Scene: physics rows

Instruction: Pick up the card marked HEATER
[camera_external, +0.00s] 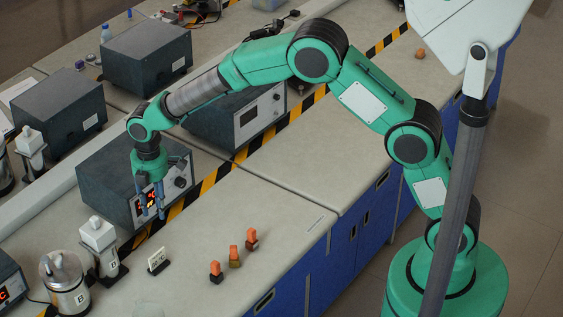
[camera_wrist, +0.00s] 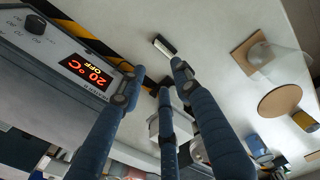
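A small white card in a black stand (camera_external: 157,260) stands on the bench, right of the striped tape; its lettering is too small to read. In the wrist view a small light card with a dark base (camera_wrist: 163,46) lies beyond the fingertips. My gripper (camera_external: 152,212) points down in front of the grey heater box, above the bench and apart from the card. In the wrist view its blue fingers (camera_wrist: 155,82) are spread, with nothing held between them.
A white-topped device (camera_external: 99,236) and a metal vessel (camera_external: 65,283) stand left of the card. Small orange-topped pieces (camera_external: 234,256) stand to its right. Bench space between is clear.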

